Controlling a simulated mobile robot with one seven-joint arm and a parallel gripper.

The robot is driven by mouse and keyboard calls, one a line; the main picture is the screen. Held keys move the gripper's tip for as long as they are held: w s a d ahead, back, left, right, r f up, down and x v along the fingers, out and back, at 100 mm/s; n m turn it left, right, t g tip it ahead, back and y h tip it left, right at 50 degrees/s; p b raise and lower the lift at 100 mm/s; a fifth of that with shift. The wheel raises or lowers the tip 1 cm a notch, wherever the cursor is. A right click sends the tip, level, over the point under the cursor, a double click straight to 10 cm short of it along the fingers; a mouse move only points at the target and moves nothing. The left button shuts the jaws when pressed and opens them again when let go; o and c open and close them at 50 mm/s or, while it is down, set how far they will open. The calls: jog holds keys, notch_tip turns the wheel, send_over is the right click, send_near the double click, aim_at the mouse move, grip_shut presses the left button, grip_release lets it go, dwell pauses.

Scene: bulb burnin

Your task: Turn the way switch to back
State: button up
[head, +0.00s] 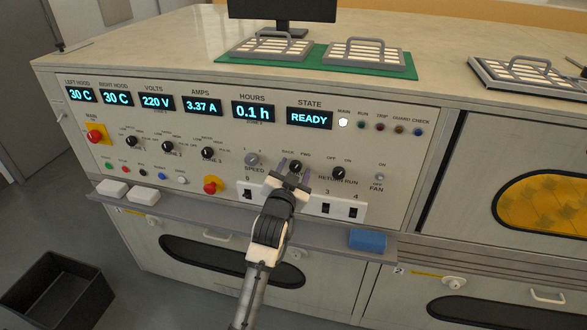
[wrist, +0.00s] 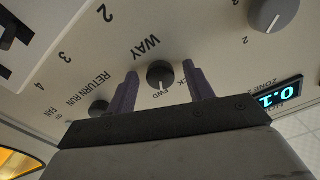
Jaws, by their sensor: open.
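The way switch (head: 296,166) is a small black rotary knob on the cream control panel, with BACK and FWD lettered above it. In the wrist view, the way switch (wrist: 160,74) sits beside the word WAY, and its white mark appears to point at FWD. My gripper (head: 295,172) is in front of it. In the wrist view, my gripper (wrist: 160,70) is open, with one purple-grey finger on each side of the knob and a visible gap to both. One finger partly covers the BACK label. How far the fingertips are from the panel is unclear.
The grey speed knob (head: 252,160) is left of the way switch and the return run knob (head: 338,173) is right. Rocker switches (head: 326,208) and a red stop button (head: 212,185) are below. A shelf with a blue block (head: 368,239) juts out underneath.

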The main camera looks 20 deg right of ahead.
jog(key=c, duration=1)
jog(key=n, duration=0.4)
jog(key=shift+d+n, duration=0.1)
jog(key=shift+n, duration=0.3)
jog(key=n+p, duration=0.2)
jog(key=n, duration=0.2)
jog(key=shift+p, duration=0.35)
jog(key=shift+n+p, duration=0.7)
jog(key=shift+n, duration=0.8)
